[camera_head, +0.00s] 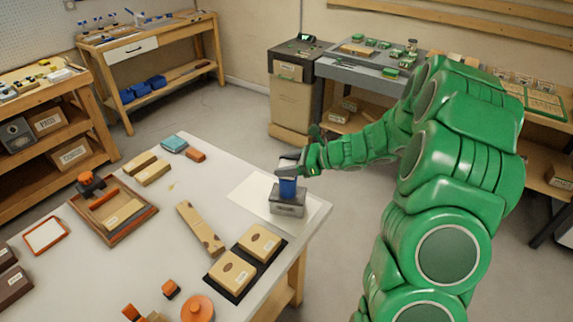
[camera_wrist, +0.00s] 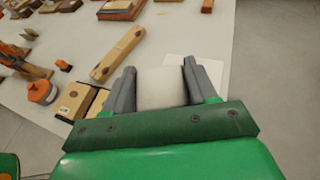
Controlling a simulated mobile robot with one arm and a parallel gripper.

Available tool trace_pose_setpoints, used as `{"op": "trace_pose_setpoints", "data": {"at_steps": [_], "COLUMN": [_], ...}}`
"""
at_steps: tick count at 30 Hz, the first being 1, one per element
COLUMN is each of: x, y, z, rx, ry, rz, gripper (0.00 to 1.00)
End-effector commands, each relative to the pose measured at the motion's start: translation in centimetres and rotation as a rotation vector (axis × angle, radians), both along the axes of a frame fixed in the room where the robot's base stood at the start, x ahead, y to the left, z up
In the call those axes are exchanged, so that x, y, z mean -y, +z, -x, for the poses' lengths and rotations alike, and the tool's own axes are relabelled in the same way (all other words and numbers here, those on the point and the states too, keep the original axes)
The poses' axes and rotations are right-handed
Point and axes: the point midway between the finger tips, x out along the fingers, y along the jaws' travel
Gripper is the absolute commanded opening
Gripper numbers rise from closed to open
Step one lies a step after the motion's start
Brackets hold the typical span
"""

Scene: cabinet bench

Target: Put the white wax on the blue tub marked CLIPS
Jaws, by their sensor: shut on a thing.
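In the wrist view a white, smooth-topped piece, seemingly the white wax (camera_wrist: 162,88), sits between the two grey fingers of my gripper (camera_wrist: 160,90). My gripper (camera_head: 290,164) is shut on it. In the head view my fingers hide most of it. A blue piece (camera_head: 288,188), possibly the blue tub, shows right below my fingers. It is above a grey box (camera_head: 288,206) with a pale label on its front. I cannot read CLIPS on either, nor tell whether the wax touches the blue piece.
The grey box stands on a white sheet (camera_head: 250,194) near the right edge of the white table. A black tray (camera_head: 237,274) with two tan boxes is in front, and a tan wooden bar (camera_head: 199,229) is to the left. A teal box (camera_head: 174,143) lies at the back.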

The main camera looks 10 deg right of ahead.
Motion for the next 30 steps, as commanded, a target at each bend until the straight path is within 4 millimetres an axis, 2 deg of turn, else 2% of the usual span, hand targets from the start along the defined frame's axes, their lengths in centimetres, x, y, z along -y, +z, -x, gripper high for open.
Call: {"op": "trace_pose_setpoints", "data": {"at_steps": [10, 11, 15, 26, 30], "x": [0.0, 0.0, 0.0, 0.0, 1.1], "y": [-0.3, -0.2, -0.2, 0.0, 0.6], "z": [0.0, 0.0, 0.0, 0.0, 0.4], "rx": [0.001, 0.001, 0.001, 0.002, 0.004], "ry": [0.0, 0.0, 0.0, 0.001, -0.001], "rz": [0.0, 0.0, 0.0, 0.001, 0.0], "gripper": [0.25, 0.62, 0.82, 0.82, 0.82]}}
